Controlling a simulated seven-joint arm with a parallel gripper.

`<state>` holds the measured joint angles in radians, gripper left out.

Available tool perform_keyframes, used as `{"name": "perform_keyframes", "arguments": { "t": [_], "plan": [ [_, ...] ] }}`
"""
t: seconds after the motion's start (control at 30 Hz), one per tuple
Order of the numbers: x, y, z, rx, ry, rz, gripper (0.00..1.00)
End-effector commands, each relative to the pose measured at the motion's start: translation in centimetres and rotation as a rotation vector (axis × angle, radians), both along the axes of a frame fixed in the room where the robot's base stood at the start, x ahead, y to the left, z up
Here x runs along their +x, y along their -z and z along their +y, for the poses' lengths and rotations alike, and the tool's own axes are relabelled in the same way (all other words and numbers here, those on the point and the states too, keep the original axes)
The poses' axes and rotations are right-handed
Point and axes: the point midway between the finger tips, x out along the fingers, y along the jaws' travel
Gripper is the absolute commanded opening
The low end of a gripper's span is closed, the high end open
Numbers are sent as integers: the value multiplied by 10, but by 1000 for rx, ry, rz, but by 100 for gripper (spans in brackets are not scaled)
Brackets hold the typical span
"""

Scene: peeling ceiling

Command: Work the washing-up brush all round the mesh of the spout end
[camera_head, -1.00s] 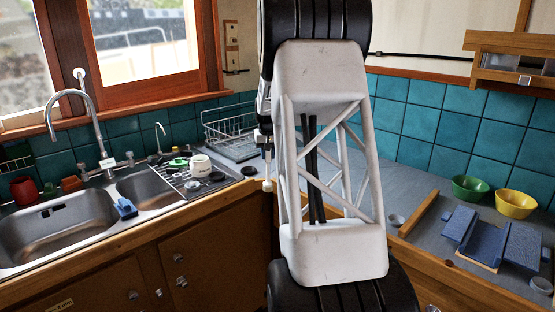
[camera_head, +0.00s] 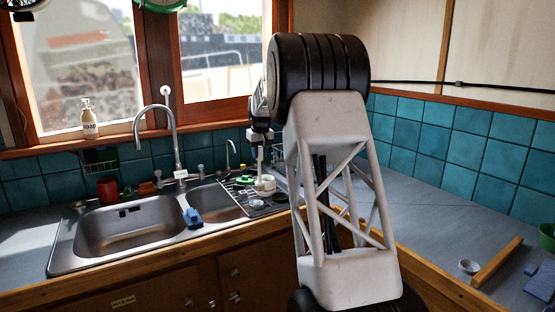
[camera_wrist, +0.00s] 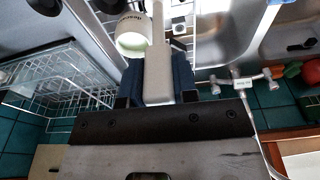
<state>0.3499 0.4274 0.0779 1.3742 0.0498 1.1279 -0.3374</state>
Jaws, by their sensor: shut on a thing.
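My gripper (camera_head: 261,137) is above the drainer at the right of the sink, pointing down. In the wrist view its blue fingers (camera_wrist: 157,88) are shut on a long white handle, which I take as the washing-up brush (camera_wrist: 158,50). The white piece also shows below the gripper in the head view (camera_head: 260,154). Its bristles cannot be made out. The tap's spout end (camera_head: 137,144) hangs over the left basin, well left of my gripper and apart from the brush. The mesh under it is hidden from this angle.
A white mug (camera_head: 265,185) stands on the drainer below my gripper; it also shows in the wrist view (camera_wrist: 130,38). A wire rack (camera_wrist: 62,78) is beside it. A blue item (camera_head: 192,217) lies at the basin divider. A red pot (camera_head: 107,188) and soap bottle (camera_head: 89,118) stand behind.

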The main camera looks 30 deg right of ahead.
Motion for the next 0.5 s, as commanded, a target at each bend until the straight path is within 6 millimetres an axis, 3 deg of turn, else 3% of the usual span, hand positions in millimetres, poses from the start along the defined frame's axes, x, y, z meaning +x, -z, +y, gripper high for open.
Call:
{"name": "perform_keyframes", "arguments": {
  "t": [0.17, 0.5],
  "plan": [
    [9, -3, 13, 0, -28, 1, 0],
    [10, -4, 14, 0, -30, 1, 0]
  ]
}}
